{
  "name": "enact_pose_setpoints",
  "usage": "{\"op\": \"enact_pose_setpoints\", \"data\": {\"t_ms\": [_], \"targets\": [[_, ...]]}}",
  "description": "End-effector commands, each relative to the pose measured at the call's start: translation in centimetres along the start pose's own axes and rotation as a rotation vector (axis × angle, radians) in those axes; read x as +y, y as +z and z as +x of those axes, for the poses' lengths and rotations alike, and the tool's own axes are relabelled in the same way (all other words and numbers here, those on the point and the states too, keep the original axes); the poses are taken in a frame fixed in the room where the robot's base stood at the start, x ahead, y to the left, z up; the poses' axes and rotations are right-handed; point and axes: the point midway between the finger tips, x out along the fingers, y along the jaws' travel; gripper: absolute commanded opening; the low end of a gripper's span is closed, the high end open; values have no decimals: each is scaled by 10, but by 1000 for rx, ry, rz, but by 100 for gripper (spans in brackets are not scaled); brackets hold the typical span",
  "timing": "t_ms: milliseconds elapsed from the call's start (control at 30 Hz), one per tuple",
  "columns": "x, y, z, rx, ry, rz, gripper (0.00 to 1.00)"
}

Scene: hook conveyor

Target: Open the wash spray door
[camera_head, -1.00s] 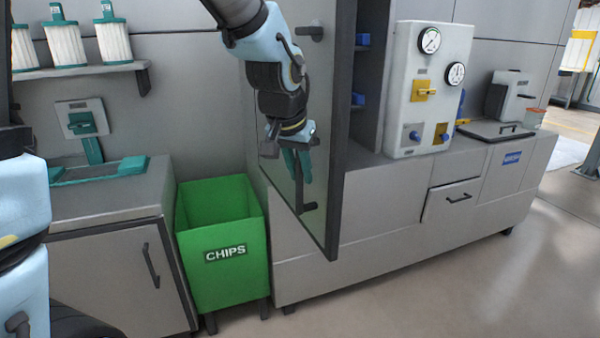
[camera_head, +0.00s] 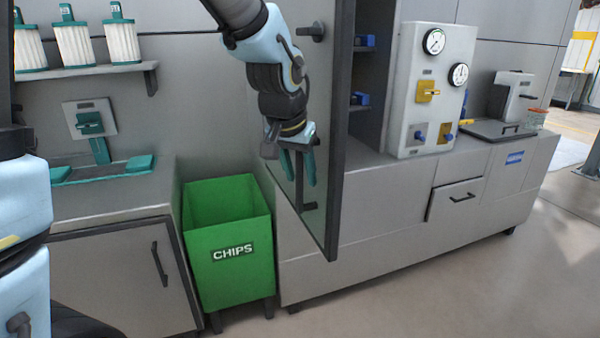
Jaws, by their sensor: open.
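The spray door (camera_head: 328,215), a clear panel in a dark frame, stands swung out from its cabinet (camera_head: 371,85) toward me. The open cabinet shows to the right of it. A dark upright handle (camera_head: 302,195) is on the panel's near face, its lower end visible below my gripper. My gripper (camera_head: 299,172) points down at the handle with its teal fingers apart. The handle appears to lie between or just behind the fingers; I cannot tell whether they touch it.
A green CHIPS bin (camera_head: 229,260) stands left of the door, beside a grey cabinet (camera_head: 125,285). A gauge panel (camera_head: 434,90) stands on the long counter (camera_head: 400,215) to the right. The floor in front at right is clear.

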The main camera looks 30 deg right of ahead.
Motion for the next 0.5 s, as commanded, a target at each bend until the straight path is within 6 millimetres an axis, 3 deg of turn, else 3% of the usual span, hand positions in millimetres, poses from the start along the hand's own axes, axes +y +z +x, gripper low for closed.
{"op": "enact_pose_setpoints", "data": {"t_ms": [267,500], "targets": [[-1,-2,-9,7,-2,-1,48],[-1,-2,-53,10,-2,-2,48]]}}
